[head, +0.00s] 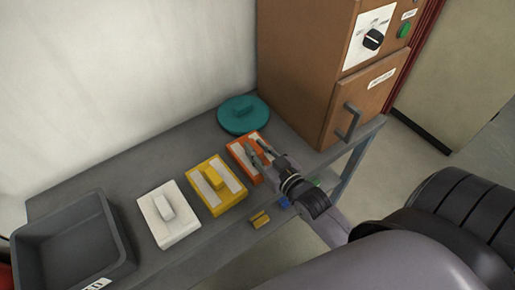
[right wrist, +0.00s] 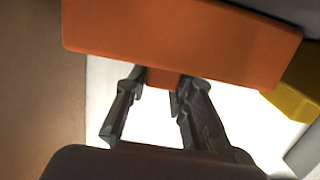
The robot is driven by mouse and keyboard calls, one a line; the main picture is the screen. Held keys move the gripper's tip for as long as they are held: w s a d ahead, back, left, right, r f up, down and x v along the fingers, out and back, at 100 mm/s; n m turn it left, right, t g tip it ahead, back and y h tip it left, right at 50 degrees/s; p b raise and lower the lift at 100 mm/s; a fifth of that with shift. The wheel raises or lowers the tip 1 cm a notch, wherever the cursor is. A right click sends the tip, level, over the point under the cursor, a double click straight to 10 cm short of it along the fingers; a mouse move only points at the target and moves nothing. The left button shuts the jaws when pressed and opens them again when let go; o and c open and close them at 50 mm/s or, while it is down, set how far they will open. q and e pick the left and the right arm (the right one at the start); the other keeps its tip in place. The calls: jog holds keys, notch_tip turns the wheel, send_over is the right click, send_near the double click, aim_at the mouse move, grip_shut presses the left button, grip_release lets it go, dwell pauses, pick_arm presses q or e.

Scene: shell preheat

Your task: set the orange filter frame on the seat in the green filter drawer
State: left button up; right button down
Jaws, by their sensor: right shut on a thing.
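The orange filter frame (head: 236,149) is at the far right end of a row of frames on the grey bench, next to the yellow one. My right gripper (head: 258,158) is shut on the frame's raised handle. In the right wrist view the orange frame (right wrist: 180,40) fills the top, with the handle (right wrist: 161,79) between the two fingers (right wrist: 155,95). I cannot tell whether the frame touches the bench or is slightly above it. My left gripper is not in view. No green filter drawer or seat can be made out.
A yellow frame (head: 233,189) and a white frame (head: 168,231) lie to the left, then a grey bin (head: 117,238). A teal round lid (head: 233,122) lies behind. A brown cabinet (head: 297,75) with a grey-handled, closed front (head: 377,100) stands right. A small yellow block (head: 260,219) lies in front.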

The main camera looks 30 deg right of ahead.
jog(key=shift+r, duration=0.1)
jog(key=c, duration=1.4)
grip_release()
jog(key=shift+o, duration=0.2)
